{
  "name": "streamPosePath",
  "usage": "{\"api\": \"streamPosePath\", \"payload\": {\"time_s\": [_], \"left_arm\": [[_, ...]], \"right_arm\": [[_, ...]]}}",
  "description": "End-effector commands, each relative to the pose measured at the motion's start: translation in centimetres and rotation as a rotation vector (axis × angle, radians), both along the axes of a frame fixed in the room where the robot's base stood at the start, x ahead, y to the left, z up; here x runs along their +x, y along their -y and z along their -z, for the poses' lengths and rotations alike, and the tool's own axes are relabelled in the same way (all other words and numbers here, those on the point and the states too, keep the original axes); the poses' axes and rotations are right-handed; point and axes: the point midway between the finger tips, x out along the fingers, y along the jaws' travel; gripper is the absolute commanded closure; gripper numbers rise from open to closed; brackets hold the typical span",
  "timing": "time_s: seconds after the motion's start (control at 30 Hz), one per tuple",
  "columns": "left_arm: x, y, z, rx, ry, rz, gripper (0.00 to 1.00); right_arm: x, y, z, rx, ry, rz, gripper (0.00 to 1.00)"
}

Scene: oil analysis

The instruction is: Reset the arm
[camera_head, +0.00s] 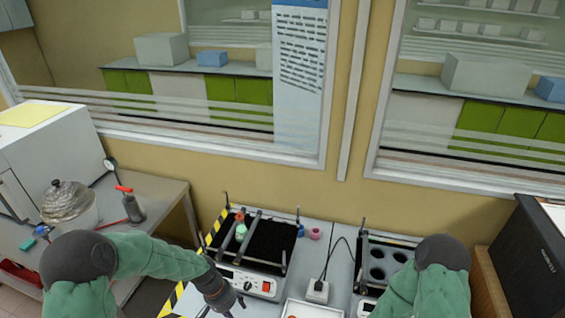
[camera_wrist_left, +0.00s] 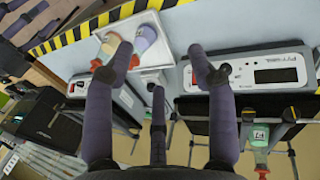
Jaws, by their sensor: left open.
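My left arm, in a green sleeve, comes in from the left in the head view. Its dark gripper (camera_head: 232,301) hangs at the front edge of the left shaker (camera_head: 272,243). In the left wrist view the gripper (camera_wrist_left: 161,50) has its fingers wide apart, with nothing held between them. A white tray (camera_wrist_left: 153,77) with small bottles (camera_wrist_left: 145,38) lies beyond the fingers in that view. My right arm (camera_head: 430,285) shows at the lower right of the head view; its gripper is out of sight.
A green bottle with an orange cap (camera_head: 240,228) stands on the left shaker. A holed heating block (camera_head: 383,262) is beside my right arm. A glass vessel (camera_head: 68,203) and a red-handled tool (camera_head: 131,205) stand on the left bench. A dark box (camera_head: 530,255) is at far right.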

Motion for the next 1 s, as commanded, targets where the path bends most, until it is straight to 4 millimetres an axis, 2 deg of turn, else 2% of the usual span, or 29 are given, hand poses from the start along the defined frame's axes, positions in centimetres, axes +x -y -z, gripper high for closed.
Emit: {"api": "streamPosePath", "payload": {"time_s": [0.03,0.2,0.5,0.6,0.7,0.83,1.0], "left_arm": [[-1.0,0.5,3.2,-0.01,-0.012,-0.015,0.44],[-4.3,2.2,11.5,-0.045,-0.023,-0.091,0.44],[-11.2,4.4,23.6,-0.075,-0.044,-0.247,0.44],[-13.2,4.8,26.5,-0.075,-0.048,-0.294,0.44],[-14.8,4.9,28.3,-0.071,-0.051,-0.329,0.44],[-15.9,5.0,29.5,-0.067,-0.049,-0.355,0.44],[-16.3,5.0,29.6,-0.066,-0.049,-0.364,0.44]], "right_arm": [[0.0,0.0,1.8,0.0,0.0,0.0,0.4],[0.0,0.0,6.0,0.0,0.0,0.0,0.4],[0.0,0.0,12.8,0.0,0.0,0.0,0.4],[0.0,0.0,14.6,0.0,0.0,0.0,0.4],[0.0,0.0,15.9,0.0,0.0,0.0,0.4],[0.0,0.0,16.6,0.0,0.0,0.0,0.4],[0.0,0.0,16.6,0.0,0.001,0.0,0.4]]}}
